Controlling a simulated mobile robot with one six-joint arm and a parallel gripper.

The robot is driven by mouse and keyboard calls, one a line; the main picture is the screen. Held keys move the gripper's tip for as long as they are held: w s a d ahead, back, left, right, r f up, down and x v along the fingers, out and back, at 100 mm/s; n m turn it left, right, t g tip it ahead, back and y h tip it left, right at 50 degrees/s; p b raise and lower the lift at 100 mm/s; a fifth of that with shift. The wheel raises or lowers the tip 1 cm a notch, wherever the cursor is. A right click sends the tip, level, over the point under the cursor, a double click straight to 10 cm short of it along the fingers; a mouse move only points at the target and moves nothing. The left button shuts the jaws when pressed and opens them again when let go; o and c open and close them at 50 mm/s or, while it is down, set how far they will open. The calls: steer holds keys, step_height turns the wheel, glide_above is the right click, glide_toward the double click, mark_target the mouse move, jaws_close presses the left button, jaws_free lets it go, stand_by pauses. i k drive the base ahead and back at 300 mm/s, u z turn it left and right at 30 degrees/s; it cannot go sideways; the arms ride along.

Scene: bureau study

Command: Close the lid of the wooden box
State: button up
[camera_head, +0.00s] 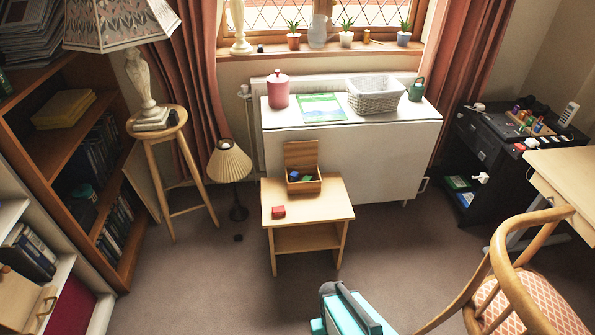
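The wooden box (304,187) stands on a small light-wood table (325,207) below the window. Its lid (301,153) is open and stands upright at the back of the box. A blue block (294,175) and a dark green piece (306,178) show inside the box. A red block (278,211) lies on the table in front of the box, to the left. My gripper cannot be made out. Only a teal and dark grey part of my own body shows at the bottom edge, well in front of the table.
A white cabinet (375,160) with a basket (375,94) and pink canister (278,91) stands behind the table. A pleated lamp (230,161) and stool (160,148) stand left. A chair (530,285) is at lower right. Carpet (235,285) before the table is clear.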

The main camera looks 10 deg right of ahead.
mark_target(304, 151)
steer(key=u, duration=0.15)
steer(key=i, duration=0.9)
steer(key=z, duration=0.05)
